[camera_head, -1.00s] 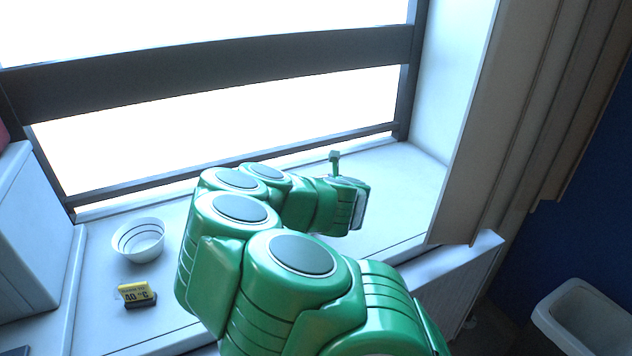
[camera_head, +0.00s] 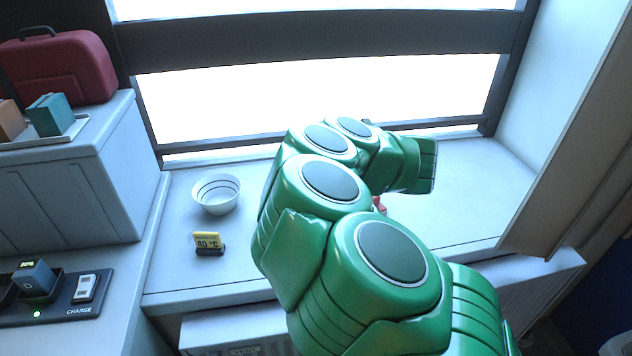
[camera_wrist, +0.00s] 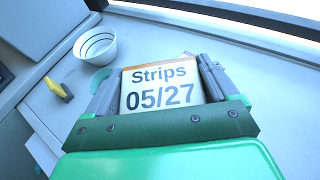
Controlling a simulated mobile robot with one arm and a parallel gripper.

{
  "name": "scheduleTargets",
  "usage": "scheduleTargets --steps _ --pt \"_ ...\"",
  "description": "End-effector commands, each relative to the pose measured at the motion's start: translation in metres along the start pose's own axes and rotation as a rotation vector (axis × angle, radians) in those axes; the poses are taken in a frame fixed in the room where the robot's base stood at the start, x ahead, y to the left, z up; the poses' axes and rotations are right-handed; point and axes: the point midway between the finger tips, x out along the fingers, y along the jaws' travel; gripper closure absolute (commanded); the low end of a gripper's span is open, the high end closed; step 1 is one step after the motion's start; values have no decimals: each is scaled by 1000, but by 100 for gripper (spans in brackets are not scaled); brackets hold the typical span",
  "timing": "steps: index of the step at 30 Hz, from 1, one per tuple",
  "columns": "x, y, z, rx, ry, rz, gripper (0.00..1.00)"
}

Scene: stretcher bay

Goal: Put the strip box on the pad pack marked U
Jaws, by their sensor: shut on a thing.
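The strip box (camera_wrist: 160,88), a pale box labelled "Strips 05/27" with an orange edge, is between the fingers of my gripper (camera_wrist: 157,70) in the wrist view. My gripper is shut on it. In the head view my green arm reaches over the window sill, and its links hide the gripper and most of what it holds. I see no pack with a readable U mark. A teal block (camera_head: 49,115) and an orange block (camera_head: 10,120) sit on a white tray at the upper left, and I cannot tell whether either is a pad pack.
The tray (camera_head: 68,138) lies on a white cabinet (camera_head: 75,195) beside a red case (camera_head: 62,68). A charging dock (camera_head: 62,309) is at lower left. The sill's right part is clear.

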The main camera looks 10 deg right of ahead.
Motion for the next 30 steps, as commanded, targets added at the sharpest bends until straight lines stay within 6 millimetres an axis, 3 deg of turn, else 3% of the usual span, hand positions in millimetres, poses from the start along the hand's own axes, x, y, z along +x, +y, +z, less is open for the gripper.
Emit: scheduleTargets --steps 4,9,30 --pt "6 26 6 -40 8 116 43" --pt "12 37 6 -55 13 170 43" --pt "86 -8 -4 -52 13 173 43"
